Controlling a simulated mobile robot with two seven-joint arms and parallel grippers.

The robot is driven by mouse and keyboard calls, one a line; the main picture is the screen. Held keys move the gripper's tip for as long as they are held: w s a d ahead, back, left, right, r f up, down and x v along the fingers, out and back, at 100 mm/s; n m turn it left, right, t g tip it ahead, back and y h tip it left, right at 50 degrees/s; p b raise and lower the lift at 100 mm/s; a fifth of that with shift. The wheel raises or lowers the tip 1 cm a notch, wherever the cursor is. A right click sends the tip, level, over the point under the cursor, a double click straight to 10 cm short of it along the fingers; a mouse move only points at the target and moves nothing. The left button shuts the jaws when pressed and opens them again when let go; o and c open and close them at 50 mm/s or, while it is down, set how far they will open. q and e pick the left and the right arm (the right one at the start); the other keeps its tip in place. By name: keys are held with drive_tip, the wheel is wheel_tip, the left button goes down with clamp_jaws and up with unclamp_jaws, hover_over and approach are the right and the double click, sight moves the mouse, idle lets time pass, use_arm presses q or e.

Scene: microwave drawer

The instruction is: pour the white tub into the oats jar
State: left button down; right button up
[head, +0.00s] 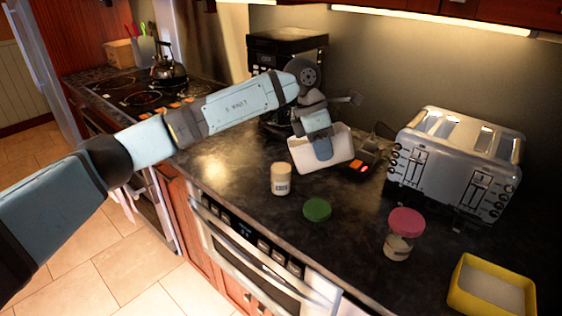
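The white tub (337,153) is tilted in the middle of the head view, above the dark counter. My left gripper (322,147) is at the tub, with one blue-grey finger across its near wall; it appears shut on that wall. The other finger is hidden. The tub is apart from this jar. My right gripper is not in view.
A green lid (317,210) lies on the counter (345,240). A second jar (397,247) has a pink lid (407,222) over it. A yellow container (462,285) with pale contents is at lower right. A toaster (450,165) and black coffee machine (287,45) stand behind.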

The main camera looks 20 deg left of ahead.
use_arm(q)
wheel_tip(320, 180, down, 3)
drive_tip(key=s+d+t+y+b, duration=0.1)
drive_tip(key=d+y+b, duration=0.1)
drive_tip(key=d+y, duration=0.1)
drive_tip(key=r+p, duration=0.1)
drive_tip(key=r, duration=0.1)
drive_tip(key=r+p, duration=0.1)
drive_tip(key=r, duration=0.1)
drive_tip(key=shift+s+a, duration=0.15)
drive_tip(key=shift+a, duration=0.05)
idle(0.4)
